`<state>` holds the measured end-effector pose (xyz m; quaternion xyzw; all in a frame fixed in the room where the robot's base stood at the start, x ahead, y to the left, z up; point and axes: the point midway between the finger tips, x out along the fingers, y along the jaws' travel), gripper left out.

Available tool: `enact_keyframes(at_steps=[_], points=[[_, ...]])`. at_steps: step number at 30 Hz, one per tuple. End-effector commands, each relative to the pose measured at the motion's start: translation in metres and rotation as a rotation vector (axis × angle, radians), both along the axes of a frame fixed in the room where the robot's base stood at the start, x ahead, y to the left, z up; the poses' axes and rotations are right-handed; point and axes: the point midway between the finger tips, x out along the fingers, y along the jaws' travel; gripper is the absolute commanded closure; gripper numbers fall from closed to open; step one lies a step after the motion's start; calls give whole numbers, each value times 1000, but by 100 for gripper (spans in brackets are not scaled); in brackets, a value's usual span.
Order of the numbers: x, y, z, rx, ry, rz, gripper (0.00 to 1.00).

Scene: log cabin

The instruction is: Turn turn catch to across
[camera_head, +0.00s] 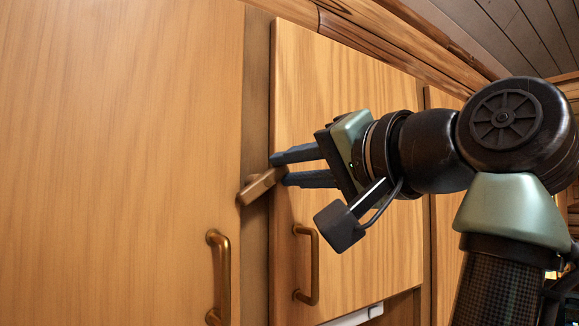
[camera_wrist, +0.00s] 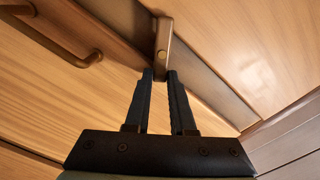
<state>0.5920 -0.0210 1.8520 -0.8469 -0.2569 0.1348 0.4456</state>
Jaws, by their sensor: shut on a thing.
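The turn catch (camera_head: 257,188) is a small wooden bar on the strip between two cupboard doors. In the head view it is tilted, its left end lower and its right end at my fingers. In the wrist view the catch (camera_wrist: 164,35) shows a round brass-coloured pivot. My gripper (camera_head: 279,169) is shut on the near end of the catch, one dark finger on each side. The fingertips also show in the wrist view (camera_wrist: 161,74). The fingers hide part of the held end.
A large wooden door (camera_head: 120,150) fills the left, with a brass handle (camera_head: 219,275). A second door (camera_head: 350,90) stands to the right, with its own handle (camera_head: 307,265) below my gripper. A wooden beam (camera_head: 370,30) runs above.

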Motion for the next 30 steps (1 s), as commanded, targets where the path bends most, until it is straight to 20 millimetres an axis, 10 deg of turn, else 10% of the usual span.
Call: enact_keyframes(at_steps=[30], points=[[3,-3,-17,508,342,2,100]])
